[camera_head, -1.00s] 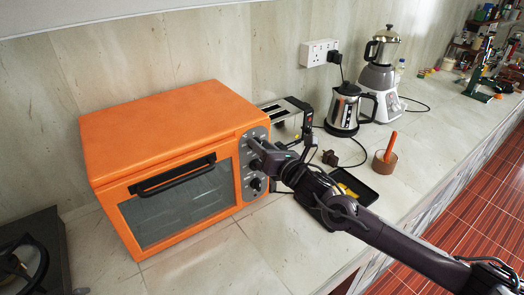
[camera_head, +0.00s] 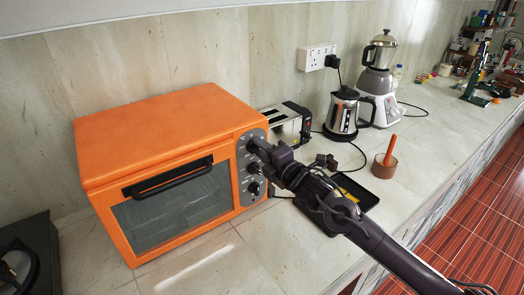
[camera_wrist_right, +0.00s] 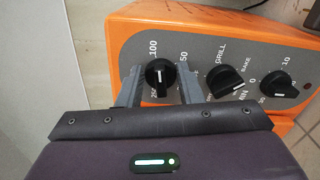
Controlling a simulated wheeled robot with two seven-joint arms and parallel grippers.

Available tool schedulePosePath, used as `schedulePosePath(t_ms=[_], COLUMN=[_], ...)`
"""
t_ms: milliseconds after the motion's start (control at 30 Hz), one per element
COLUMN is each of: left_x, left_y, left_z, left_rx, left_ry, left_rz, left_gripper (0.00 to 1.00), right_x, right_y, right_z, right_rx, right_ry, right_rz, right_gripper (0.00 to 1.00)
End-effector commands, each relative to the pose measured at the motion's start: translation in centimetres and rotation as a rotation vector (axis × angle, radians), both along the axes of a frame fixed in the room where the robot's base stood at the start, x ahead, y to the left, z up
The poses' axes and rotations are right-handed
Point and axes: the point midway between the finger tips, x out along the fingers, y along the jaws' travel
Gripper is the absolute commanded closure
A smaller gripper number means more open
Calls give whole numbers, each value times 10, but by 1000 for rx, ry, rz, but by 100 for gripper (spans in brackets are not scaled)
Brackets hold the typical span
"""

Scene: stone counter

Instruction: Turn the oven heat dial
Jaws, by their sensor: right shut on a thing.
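The orange toaster oven (camera_head: 165,135) stands on the counter against the wall with its door shut. Its grey panel, right of the door, carries three black dials. The top one, the heat dial (camera_wrist_right: 160,78), has temperature numbers around it. Its white mark points towards the 100 side in the right wrist view. My right gripper (camera_head: 262,149) is at the top dial and partly hides it in the head view. In the right wrist view its two fingers (camera_wrist_right: 160,84) are on either side of the dial, shut on it. My left gripper is not in view.
The other dials, a middle one (camera_wrist_right: 231,82) and a bottom one (camera_wrist_right: 280,86), are close by. A toaster (camera_head: 289,121), a kettle (camera_head: 343,112) and a black tray (camera_head: 357,192) are right of the oven. The counter in front of the oven is clear.

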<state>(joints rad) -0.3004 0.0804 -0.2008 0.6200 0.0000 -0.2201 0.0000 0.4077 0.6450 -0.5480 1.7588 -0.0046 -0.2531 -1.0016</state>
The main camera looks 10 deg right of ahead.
Motion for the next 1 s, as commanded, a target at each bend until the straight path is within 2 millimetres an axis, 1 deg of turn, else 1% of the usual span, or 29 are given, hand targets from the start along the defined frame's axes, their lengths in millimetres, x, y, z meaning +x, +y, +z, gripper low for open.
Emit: schedulePosePath(t_ms=[467,1000], left_x=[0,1], left_y=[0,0], left_z=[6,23], left_rx=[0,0], left_ry=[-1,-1], left_rz=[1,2], left_gripper=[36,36], right_x=[0,-1], right_y=[0,2], right_z=[-4,-8], right_rx=[421,896], right_ry=[175,370], right_rz=[-1,-3], right_gripper=[90,90])
